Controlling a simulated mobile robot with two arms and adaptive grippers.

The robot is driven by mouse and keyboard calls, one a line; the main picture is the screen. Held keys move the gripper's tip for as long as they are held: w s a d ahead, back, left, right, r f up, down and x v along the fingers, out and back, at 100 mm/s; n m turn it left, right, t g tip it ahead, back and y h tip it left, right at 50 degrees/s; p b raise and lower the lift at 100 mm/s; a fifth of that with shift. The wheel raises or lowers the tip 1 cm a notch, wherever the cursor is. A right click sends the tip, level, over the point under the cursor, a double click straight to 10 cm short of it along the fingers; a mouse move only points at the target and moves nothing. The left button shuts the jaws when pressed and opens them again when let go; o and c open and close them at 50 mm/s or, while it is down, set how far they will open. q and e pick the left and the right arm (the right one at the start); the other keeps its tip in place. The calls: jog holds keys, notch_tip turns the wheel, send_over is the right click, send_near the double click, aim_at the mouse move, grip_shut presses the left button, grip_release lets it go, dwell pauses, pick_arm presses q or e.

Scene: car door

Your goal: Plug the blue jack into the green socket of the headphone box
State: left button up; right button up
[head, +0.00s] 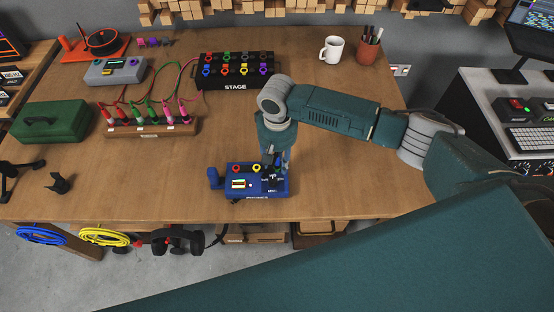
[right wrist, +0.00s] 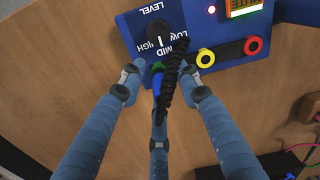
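The blue headphone box (head: 246,195) stands near the table's front edge in the head view; it also shows in the right wrist view (right wrist: 225,45). Its red socket (right wrist: 252,46) and yellow socket (right wrist: 205,58) are empty. The green socket (right wrist: 157,67) has the blue jack (right wrist: 157,86) at it, with a black coiled cord (right wrist: 172,80) beside the jack. The jack appears to be in the socket, but its tip is hidden. My right gripper (right wrist: 158,98) is over the box's end, its fingers spread around the jack with visible gaps. My left gripper is not in view.
Behind stand the black STAGE box (head: 235,72) and a wooden block with several coloured plugs (head: 150,128). A green case (head: 52,122) is at left, a white mug (head: 332,49) at the back. Headphones (head: 178,240) hang below the front edge. The table right of the box is clear.

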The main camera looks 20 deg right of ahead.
jog(key=shift+r, duration=0.15)
notch_tip(320, 180, up, 12)
jog(key=shift+f, duration=0.15)
dwell(0.9)
